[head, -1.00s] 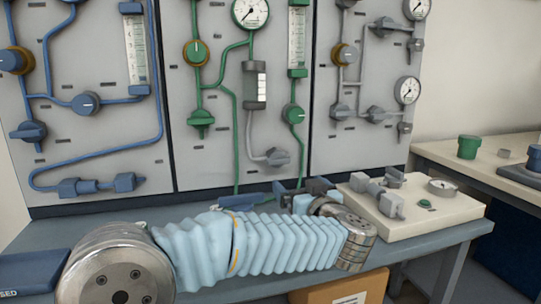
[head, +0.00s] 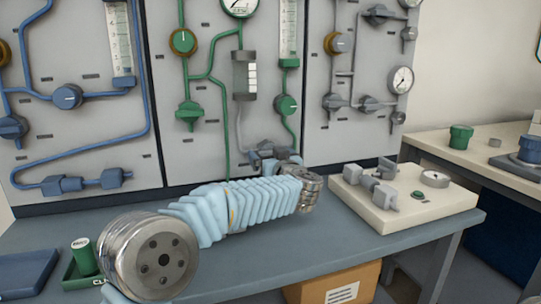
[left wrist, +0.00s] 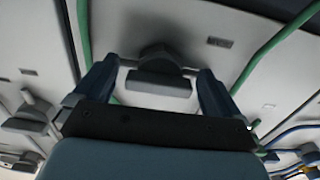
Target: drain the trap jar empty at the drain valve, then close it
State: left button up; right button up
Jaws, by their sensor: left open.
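The trap jar (head: 244,75) is a grey-capped cylinder with a clear window on the middle panel. A grey tube runs down from it to the drain valve, which my left gripper mostly hides in the head view. My left gripper (head: 268,155) is open in front of the lower part of that panel. In the left wrist view, a dark grey valve handle (left wrist: 160,82) lies between the two spread fingers of the gripper (left wrist: 155,78). I cannot tell if the fingers touch it. The jar's liquid level is too small to tell. My right gripper is out of view.
Green valves (head: 190,112) and blue valves (head: 67,97) sit on the panels nearby. A cream box with grey fittings (head: 400,205) stands at the bench's right. A green cup (head: 82,255) in a tray is at the left.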

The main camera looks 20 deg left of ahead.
pick_arm(q)
jog(key=shift+w, duration=0.1)
jog(key=c, duration=1)
jog(key=shift+o, duration=0.2)
